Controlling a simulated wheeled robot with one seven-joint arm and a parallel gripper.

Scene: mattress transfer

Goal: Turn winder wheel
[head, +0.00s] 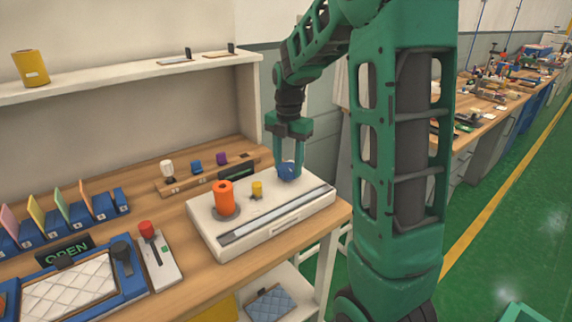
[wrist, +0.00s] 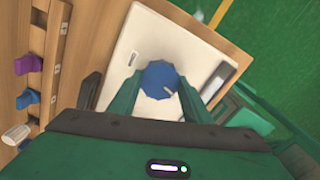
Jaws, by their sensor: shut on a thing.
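The winder is a white flat box (head: 225,238) on the wooden table; it also shows in the wrist view (wrist: 183,35). The blue winder wheel (head: 288,170) sits at its right end, and in the wrist view the wheel (wrist: 158,76) has a light mark on its top. My gripper (head: 287,165) reaches down from above with a finger on each side of the wheel and is shut on it. An orange spool (head: 224,197) and a small yellow piece (head: 257,188) stand on the same box. A grey slot runs along its front.
A red-topped lever (head: 147,232) and a blue tray with a quilted white pad (head: 70,298) stand to the left. A wooden rack (head: 205,178) with small knobs lies behind the box. The table's right edge is close to the box.

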